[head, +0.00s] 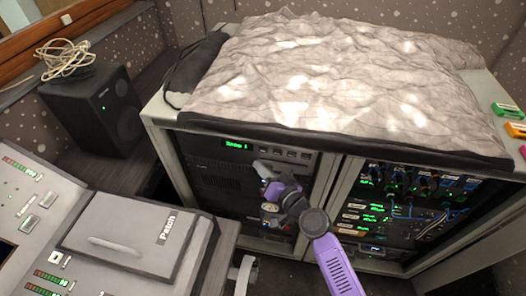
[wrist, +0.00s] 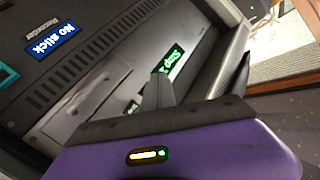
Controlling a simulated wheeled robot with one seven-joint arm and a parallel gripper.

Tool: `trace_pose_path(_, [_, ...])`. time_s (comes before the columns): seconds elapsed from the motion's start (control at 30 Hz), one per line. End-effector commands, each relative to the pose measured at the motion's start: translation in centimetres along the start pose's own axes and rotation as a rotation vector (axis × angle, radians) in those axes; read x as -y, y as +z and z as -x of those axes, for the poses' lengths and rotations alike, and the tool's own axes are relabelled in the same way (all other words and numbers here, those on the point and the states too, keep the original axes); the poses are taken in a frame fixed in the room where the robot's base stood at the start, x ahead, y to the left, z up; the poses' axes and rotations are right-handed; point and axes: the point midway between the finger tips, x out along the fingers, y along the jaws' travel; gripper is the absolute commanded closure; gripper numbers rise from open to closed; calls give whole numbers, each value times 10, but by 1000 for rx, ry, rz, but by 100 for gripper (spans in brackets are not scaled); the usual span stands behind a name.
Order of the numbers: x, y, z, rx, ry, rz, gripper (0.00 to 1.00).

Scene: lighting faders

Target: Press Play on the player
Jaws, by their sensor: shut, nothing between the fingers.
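The player (head: 236,146) is a dark unit at the top of the left rack bay, with a small lit green display and a row of small buttons to its right. In the wrist view, the player's green display (wrist: 173,62) seems to read "Stop"; part of it is behind my finger. My gripper (head: 262,168) is shut and empty, just below and in front of the button row. Its dark fingertips (wrist: 161,80) show close to the player's front in the wrist view. I cannot tell whether they touch it. The Play button cannot be made out.
A recorder (wrist: 40,30) with a blue "No stick" display is beside the player in the wrist view. A crumpled grey cover (head: 330,80) lies on the rack. Blue cables (head: 420,185) fill the right bay. A desk with a "Patch" panel (head: 140,235) stands at left.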

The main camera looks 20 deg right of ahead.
Motion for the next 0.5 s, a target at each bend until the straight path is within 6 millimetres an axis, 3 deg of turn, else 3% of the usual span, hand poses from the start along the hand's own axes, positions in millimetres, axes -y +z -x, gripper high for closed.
trace_pose_path(0.2, [-11,-9,-15,0,-1,0,100])
trace_pose_path(0.5, [-14,-13,-19,0,0,-1,100])
